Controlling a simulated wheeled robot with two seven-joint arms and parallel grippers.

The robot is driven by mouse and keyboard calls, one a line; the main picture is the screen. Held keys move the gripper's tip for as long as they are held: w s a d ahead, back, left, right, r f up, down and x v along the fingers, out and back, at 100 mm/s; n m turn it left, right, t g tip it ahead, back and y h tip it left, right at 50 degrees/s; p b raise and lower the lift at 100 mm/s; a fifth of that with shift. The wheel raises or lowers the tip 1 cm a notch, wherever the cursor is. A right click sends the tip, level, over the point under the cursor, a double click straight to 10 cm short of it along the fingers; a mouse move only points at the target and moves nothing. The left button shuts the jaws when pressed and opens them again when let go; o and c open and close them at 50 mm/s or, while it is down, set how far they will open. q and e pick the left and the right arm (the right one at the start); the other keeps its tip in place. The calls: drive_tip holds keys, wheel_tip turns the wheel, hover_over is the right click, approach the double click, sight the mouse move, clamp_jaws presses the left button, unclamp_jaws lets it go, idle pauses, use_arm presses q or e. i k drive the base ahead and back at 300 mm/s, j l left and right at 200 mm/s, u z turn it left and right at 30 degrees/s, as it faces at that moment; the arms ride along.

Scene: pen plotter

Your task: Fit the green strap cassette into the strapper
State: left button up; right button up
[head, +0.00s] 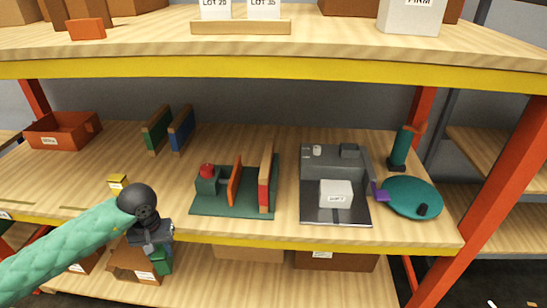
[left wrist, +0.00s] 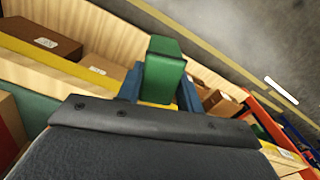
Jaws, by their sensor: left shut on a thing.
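My left gripper (head: 157,247) is in front of the shelf's front edge at the left, below the top of the board. It is shut on a green block, which I take for the green strap cassette (head: 161,263). In the left wrist view the green cassette (left wrist: 165,65) stands up between the blue fingers of the left gripper (left wrist: 160,92). On the middle shelf are a green-based fixture (head: 207,208) with a red knob and upright plates, and a grey machine (head: 337,164) with a white labelled block. I cannot tell which is the strapper. My right gripper is not in view.
An orange bin (head: 62,131) stands at the far left. Green and blue upright boards (head: 180,135) stand at the back. A small yellow block (head: 117,182) is near the front edge. A teal disc (head: 415,190) lies at the right. Boxes sit on the lower shelf.

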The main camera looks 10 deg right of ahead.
sight(348, 155)
drive_tip(key=j+z, duration=0.15)
drive_tip(key=z, duration=1.15)
drive_tip(key=i+j, duration=0.05)
